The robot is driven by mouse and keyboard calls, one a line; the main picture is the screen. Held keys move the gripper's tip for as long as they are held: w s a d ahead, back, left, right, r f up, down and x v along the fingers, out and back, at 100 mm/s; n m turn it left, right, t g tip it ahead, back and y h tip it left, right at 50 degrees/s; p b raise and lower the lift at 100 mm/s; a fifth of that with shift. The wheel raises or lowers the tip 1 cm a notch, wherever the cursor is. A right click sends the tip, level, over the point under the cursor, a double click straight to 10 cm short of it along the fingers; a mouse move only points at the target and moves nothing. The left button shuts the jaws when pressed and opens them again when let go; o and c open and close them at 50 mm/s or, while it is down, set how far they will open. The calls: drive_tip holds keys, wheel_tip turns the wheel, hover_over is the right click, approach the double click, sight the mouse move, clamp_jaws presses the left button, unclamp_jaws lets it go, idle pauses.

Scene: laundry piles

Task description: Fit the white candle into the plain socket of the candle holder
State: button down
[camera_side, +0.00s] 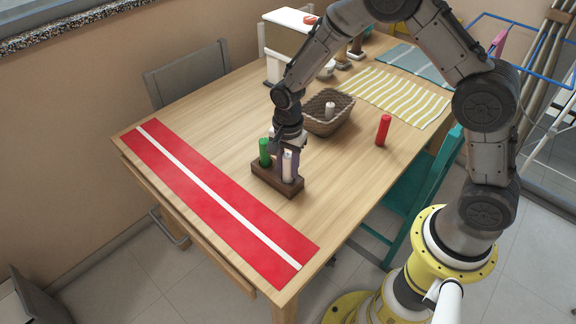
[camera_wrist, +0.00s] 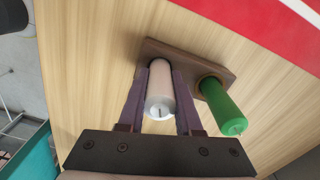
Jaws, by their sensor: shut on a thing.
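The white candle (camera_side: 287,165) stands upright between the fingers of my gripper (camera_side: 286,158), which is shut on it. In the wrist view the white candle (camera_wrist: 160,88) sits between both purple fingers of my gripper (camera_wrist: 161,82), its lower end at the brown candle holder (camera_wrist: 190,60). The wooden candle holder (camera_side: 271,183) lies on the table, with a green candle (camera_side: 265,152) upright at its left end; the green candle (camera_wrist: 222,108) shows right in the wrist view. The candle's bottom and its socket are hidden, so I cannot tell how deep it sits.
A wicker basket (camera_side: 322,124) holding another pale candle (camera_side: 330,109) stands behind my gripper. A red candle (camera_side: 383,130) stands to the right. A red runner with a white stripe (camera_side: 190,200) lies along the left. Bare wooden table surrounds the holder.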

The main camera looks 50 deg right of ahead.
drive_tip(key=shift+f, duration=0.15)
drive_tip(key=c, duration=0.6)
unclamp_jaws()
wheel_tip(320, 180, up, 13)
drive_tip(key=shift+f, duration=0.2)
drive_tip(key=s+d+r+n+t, duration=0.4)
drive_tip(key=s+r+n, duration=0.6)
drive_tip(key=s+r, duration=0.45)
drive_tip(key=s+d+f+n+t, duration=0.1)
drive_tip(key=s+n, duration=0.4)
drive_tip(key=s, duration=0.5)
drive_tip(key=shift+f+t, duration=0.2)
drive_tip(key=shift+t, duration=0.1)
